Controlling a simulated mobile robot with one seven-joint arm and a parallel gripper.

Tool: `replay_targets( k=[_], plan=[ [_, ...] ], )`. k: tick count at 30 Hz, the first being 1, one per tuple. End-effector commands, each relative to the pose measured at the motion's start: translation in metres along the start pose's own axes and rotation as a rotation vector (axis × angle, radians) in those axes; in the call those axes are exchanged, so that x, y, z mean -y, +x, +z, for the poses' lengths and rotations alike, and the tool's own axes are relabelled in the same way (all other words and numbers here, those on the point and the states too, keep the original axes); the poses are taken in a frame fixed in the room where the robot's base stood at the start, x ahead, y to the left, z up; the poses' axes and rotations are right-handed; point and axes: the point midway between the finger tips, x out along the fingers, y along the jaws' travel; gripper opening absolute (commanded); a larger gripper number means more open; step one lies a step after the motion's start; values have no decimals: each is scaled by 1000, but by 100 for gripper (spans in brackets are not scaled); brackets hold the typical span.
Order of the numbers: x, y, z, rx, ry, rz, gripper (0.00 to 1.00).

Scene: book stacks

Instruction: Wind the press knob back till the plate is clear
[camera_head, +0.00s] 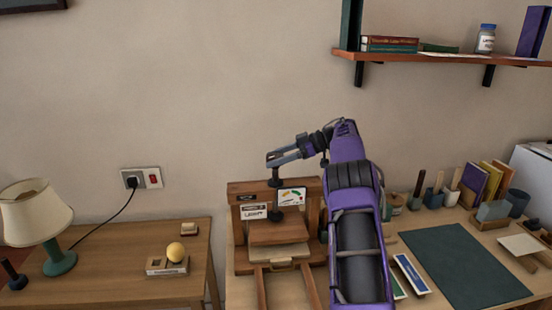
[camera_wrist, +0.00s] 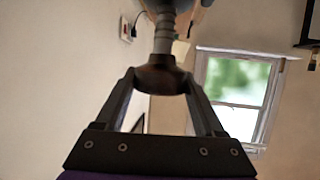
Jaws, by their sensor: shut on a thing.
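The wooden press (camera_head: 236,222) stands on the table in the middle of the head view. Its upright dark screw (camera_head: 276,192) runs down to the brown plate (camera_head: 278,231). In the wrist view the dark round knob (camera_wrist: 160,78) sits between my two fingers, with the grey threaded screw (camera_wrist: 164,38) beyond it. My gripper (camera_head: 274,160), also in the wrist view (camera_wrist: 162,85), is shut on the knob at the screw's top. A pale layer (camera_head: 282,262) shows below the plate; I cannot tell whether the plate touches it.
A dial card (camera_head: 292,196) and a label card (camera_head: 254,211) are on the press. A green mat (camera_head: 462,265), books and pots lie to the right. A side table (camera_head: 110,275) with a lamp (camera_head: 38,215) stands left. A shelf (camera_head: 440,58) hangs above right.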

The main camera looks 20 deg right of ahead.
Motion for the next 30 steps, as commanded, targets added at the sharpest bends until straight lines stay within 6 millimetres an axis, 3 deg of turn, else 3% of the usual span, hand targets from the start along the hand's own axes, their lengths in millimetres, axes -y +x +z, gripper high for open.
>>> replay_targets(
  k=[1, 10, 11, 15, 30],
  plan=[
    [3, 5, 11, 9, 18, -16, 15],
    [3, 6, 11, 9, 18, -17, 15],
    [3, 6, 11, 9, 18, -17, 74],
    [2, 4, 9, 7, 14, -13, 99],
    [2, 2, 2, 5, 6, -7, 99]
  ],
)
